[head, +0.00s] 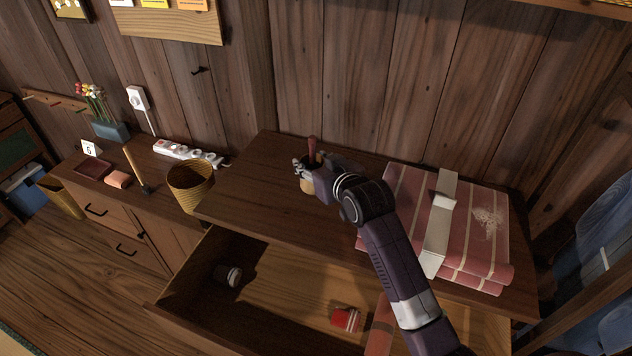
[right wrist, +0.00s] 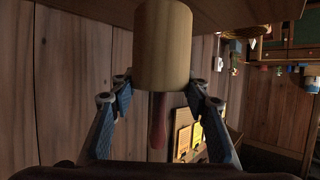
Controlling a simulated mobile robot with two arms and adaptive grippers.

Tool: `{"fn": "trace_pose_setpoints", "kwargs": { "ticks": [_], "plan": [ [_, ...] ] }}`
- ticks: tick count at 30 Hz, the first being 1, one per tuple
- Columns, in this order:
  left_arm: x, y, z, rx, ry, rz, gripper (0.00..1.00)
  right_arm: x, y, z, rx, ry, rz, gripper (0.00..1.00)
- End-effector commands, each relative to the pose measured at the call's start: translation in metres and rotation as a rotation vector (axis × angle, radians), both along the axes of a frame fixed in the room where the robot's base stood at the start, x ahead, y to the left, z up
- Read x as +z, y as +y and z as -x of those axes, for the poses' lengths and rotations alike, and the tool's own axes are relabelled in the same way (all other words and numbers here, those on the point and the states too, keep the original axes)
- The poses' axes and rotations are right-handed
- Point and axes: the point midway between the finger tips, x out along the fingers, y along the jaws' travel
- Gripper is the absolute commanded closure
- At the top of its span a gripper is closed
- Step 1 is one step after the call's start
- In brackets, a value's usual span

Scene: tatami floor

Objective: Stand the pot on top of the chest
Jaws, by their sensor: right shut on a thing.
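The pot (head: 307,186) is a small pale wooden cylinder with a dark red stick (head: 312,148) standing in it. It is upright at the back middle of the dark wooden chest top (head: 262,168). My right gripper (head: 304,168) is shut on the pot and hides part of it in the head view. In the right wrist view, which is upside down, the pot (right wrist: 163,48) sits between the fingers with its base toward the chest top. I cannot tell whether its base touches. My left gripper is not in view.
Folded pink striped cloths (head: 400,205) with a pale band lie on the chest top's right. The chest's open drawer (head: 275,290) holds a jar (head: 228,275) and a red-and-white item (head: 345,319). A woven basket (head: 190,186) and power strip (head: 186,153) are left. The chest top's left is clear.

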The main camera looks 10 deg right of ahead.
Motion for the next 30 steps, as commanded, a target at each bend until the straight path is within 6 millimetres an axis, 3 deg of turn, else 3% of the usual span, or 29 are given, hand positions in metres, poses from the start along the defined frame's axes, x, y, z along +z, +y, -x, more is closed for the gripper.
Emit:
{"fn": "trace_pose_setpoints", "kwargs": {
  "ticks": [3,8,16,29,30],
  "plan": [
    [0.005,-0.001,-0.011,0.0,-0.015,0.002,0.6,-0.022,0.0,0.0,0.0,0.001,-0.001,0.81],
    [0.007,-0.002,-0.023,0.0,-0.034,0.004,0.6,-0.034,0.0,0.0,0.0,-0.002,-0.001,0.81],
    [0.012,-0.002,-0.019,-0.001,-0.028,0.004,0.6,-0.071,0.0,0.0,0.001,0.0,-0.001,0.81],
    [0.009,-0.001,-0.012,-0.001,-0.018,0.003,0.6,-0.079,0.0,0.0,0.0,-0.003,-0.001,0.81],
    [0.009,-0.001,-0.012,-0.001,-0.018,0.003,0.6,-0.08,0.0,0.0,0.0,-0.001,-0.001,0.55]
  ]
}}
